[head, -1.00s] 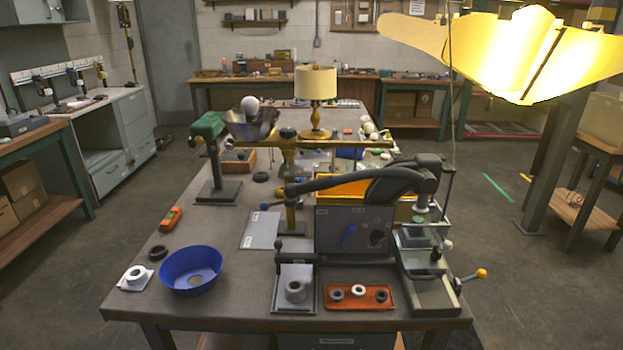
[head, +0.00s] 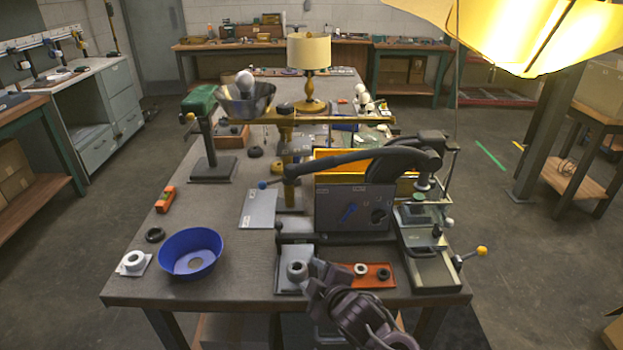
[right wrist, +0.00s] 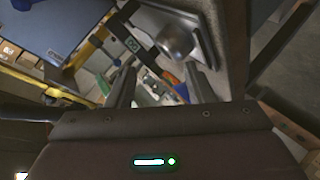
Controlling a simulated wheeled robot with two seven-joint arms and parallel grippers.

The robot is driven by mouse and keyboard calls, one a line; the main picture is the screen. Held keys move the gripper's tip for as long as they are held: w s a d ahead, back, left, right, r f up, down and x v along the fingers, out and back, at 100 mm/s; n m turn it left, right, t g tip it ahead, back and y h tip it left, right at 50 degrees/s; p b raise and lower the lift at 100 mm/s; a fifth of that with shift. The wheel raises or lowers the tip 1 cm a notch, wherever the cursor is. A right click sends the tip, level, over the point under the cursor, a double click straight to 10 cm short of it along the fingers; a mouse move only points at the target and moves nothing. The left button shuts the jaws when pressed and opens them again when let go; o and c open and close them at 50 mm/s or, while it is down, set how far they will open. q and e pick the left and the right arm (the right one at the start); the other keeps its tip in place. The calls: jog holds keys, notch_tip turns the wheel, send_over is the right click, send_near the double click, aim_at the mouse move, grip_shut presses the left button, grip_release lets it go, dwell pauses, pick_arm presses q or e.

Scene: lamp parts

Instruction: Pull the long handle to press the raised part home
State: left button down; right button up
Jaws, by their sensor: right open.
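The long dark handle (head: 345,161) of the bench press runs leftward from its pivot (head: 431,141) in the head view. It stands raised, roughly level, above the grey panel (head: 340,213). Below the pivot, a small pale part (head: 423,182) sits above the press's grey base (head: 433,270); whether it is seated cannot be told. My right gripper (head: 322,277) is low at the front table edge, below the handle and apart from it. Its fingers are open and empty in the right wrist view (right wrist: 160,88). My left gripper is not in view.
A red tray (head: 383,284) with dark and white rings lies partly hidden behind my right gripper. A blue bowl (head: 190,252) stands left. A yellow-knobbed lever (head: 481,251) juts out right.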

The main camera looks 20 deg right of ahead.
jog(key=w+d+r+n+t+y, duration=0.3)
jog(key=w+r+n+t+y, duration=0.1)
jog(key=w+r+n, duration=0.35)
jog(key=n+y, duration=0.5)
jog(key=n, duration=0.7)
send_near(312, 166)
jog(key=w, duration=0.3)
jog(key=p+x, duration=0.2)
jog(key=x, duration=0.4)
jog(key=shift+w+a, duration=0.25)
jog(key=shift+a, duration=0.2)
jog(key=shift+w+a+p, duration=0.3)
jog(key=shift+w+a, duration=0.15)
jog(key=shift+w, duration=0.1)
grip_shut()
